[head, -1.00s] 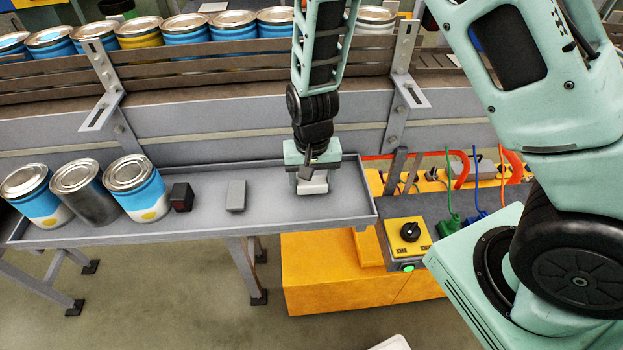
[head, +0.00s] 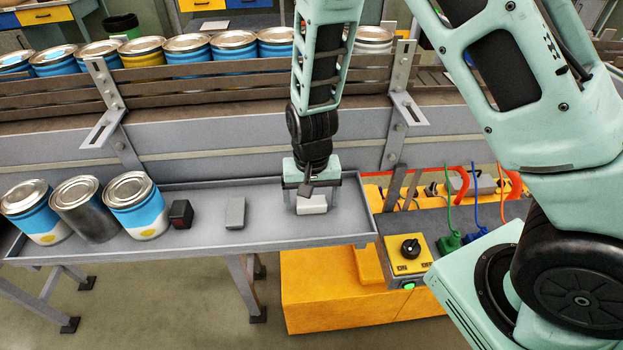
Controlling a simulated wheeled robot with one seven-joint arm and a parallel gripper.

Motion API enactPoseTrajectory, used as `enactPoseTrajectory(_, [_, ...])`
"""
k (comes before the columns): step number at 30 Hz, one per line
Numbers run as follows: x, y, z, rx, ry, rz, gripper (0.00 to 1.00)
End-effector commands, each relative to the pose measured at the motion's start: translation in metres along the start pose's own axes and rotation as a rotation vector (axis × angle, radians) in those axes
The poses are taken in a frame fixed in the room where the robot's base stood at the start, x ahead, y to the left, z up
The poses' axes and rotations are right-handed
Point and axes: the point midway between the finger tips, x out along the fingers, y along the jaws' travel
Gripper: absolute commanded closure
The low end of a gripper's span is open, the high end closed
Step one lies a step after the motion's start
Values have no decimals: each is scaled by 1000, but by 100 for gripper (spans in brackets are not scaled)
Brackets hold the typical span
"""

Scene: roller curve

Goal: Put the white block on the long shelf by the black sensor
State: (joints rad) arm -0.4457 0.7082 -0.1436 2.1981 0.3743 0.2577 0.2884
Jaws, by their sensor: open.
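The white block (head: 311,205) lies on the right part of the long grey shelf (head: 270,229). My gripper (head: 312,201) points down over it, with its open fingers at the block's left and right sides. I cannot tell whether the fingers touch it. The black sensor (head: 181,214), a small dark box with a reddish face, stands on the shelf to the left, beside the cans. A light grey block (head: 235,213) stands on the shelf between the sensor and the white block.
Several cans (head: 135,204) stand at the shelf's left end. A conveyor with slatted rails (head: 210,88) and more cans runs behind. A yellow control box (head: 408,249) and cables sit right of the shelf. The shelf has a raised rim.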

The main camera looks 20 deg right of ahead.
Motion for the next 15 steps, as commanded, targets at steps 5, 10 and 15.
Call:
enactPoseTrajectory(5, [-28,-2,0,-3,5,-4,15])
enactPoseTrajectory(10, [-62,-1,0,-2,5,-5,15])
enactPoseTrajectory(15, [-92,-1,0,-2,3,-4,15])
